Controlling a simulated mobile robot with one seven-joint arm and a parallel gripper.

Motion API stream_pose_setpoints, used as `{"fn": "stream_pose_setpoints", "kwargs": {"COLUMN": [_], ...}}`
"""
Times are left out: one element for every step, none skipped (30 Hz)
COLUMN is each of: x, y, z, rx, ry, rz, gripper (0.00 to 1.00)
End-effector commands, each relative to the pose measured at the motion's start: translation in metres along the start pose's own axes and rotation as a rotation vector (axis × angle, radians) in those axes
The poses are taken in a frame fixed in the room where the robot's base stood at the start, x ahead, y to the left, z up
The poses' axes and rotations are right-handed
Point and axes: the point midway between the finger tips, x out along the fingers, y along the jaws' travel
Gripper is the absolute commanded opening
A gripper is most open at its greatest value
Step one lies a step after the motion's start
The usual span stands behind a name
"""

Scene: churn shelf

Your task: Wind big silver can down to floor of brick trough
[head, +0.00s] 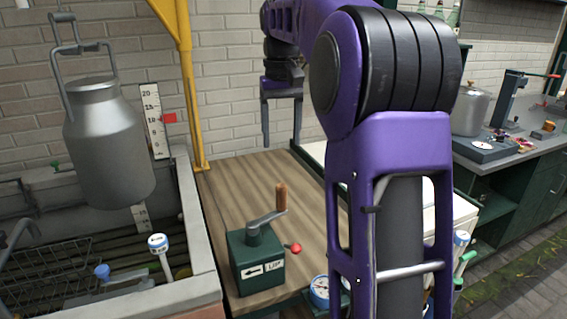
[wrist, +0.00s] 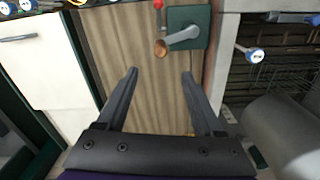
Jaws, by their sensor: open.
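The big silver can (head: 107,145) hangs upright by its bail from a hook above the brick trough (head: 189,205). In the wrist view the can (wrist: 285,130) is at lower right. A green winch box (head: 257,262) stands on the wooden bench, with a crank arm (head: 267,219) and an upright wooden handle (head: 281,196). It carries a left arrow and the word UP; a red knob (head: 293,248) sticks out beside it. My gripper (head: 282,143) is open and empty above the bench's back, fingers down. In the wrist view the wooden handle (wrist: 160,47) lies beyond the fingertips.
A scale (head: 151,120) with a red pointer (head: 169,118) stands behind the can. A yellow post (head: 187,90) rises by the bench's back left. The bench top (head: 230,190) behind the winch is clear.

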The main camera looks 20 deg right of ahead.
Motion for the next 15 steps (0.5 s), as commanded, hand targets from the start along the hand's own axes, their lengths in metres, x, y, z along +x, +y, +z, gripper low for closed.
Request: {"fn": "stream_pose_setpoints", "kwargs": {"x": [0.009,0.014,0.021,0.027,0.033,0.041,0.047,0.053,0.061,0.067,0.073,0.081,0.087,0.093,0.101], "y": [0.000,0.000,0.000,0.000,0.000,0.000,0.000,0.000,0.000,0.000,0.000,0.000,0.000,0.000,0.000], "z": [0.000,0.000,0.001,0.001,0.001,0.000,0.001,0.001,0.001,0.001,0.000,0.001,0.001,0.001,0.000], "rx": [0.000,0.000,0.000,0.000,0.000,0.000,0.000,0.000,0.000,0.000,0.000,0.000,0.000,0.000,-0.001], "ry": [-0.001,-0.002,-0.003,-0.001,-0.003,-0.002,-0.003,-0.002,-0.002,-0.002,-0.001,-0.002,-0.001,-0.002,-0.001], "rz": [0.000,0.000,0.000,0.000,0.000,0.000,0.000,0.000,0.000,0.000,0.000,0.000,0.000,0.000,0.000], "gripper": [0.69,0.69,0.69,0.69,0.69,0.69,0.69,0.69,0.69,0.69,0.69,0.69,0.69,0.69,0.69]}}
